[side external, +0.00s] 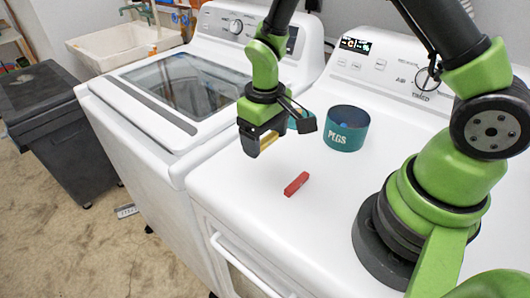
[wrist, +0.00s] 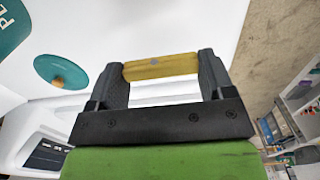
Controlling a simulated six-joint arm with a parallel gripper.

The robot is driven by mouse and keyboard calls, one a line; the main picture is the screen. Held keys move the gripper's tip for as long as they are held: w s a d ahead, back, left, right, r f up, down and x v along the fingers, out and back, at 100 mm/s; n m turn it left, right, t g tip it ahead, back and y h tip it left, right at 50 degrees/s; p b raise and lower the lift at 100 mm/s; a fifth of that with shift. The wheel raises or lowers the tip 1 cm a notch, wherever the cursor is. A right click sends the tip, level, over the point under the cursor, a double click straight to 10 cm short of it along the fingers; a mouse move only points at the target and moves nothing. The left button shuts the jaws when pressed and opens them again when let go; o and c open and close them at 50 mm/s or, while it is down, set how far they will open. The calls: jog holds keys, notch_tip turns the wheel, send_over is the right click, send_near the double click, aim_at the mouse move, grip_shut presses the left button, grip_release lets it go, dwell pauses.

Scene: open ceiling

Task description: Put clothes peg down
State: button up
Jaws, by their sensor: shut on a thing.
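My gripper (side external: 262,144) is shut on a yellow clothes peg (side external: 269,140), above the left edge of the right-hand white machine. In the wrist view the yellow peg (wrist: 160,67) lies crosswise between the two dark fingers. A red clothes peg (side external: 296,184) lies on the machine's white top, below and to the right of my gripper. A teal tin marked PEGS (side external: 345,140) stands farther back; part of it shows in the wrist view (wrist: 12,28). A teal round lid with a wooden knob (wrist: 60,72) lies on the white top; my gripper partly hides it in the side view (side external: 301,126).
The right-hand white machine (side external: 237,190) has clear room around the red peg. A second white machine with a glass lid (side external: 190,85) stands to the left. A dark bin (side external: 45,125) and a utility sink (side external: 120,45) are beyond it.

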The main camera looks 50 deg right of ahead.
jog(key=shift+r, duration=0.95)
jog(key=shift+d+r, duration=0.2)
jog(key=shift+d, duration=0.05)
jog(key=s+d+r, duration=0.2)
jog(key=d+r, duration=0.1)
jog(key=d, duration=0.7)
send_near(358, 110)
jog(key=s+a+r, duration=0.1)
jog(key=a+r, duration=0.2)
jog(key=a, duration=0.2)
jog(key=shift+s+d+f, duration=0.1)
jog(key=shift+s+f, duration=0.05)
jog(key=shift+f, duration=2.25)
jog(key=shift+s+f, duration=0.1)
jog(key=shift+f, duration=2.3)
jog(key=shift+f, duration=0.15)
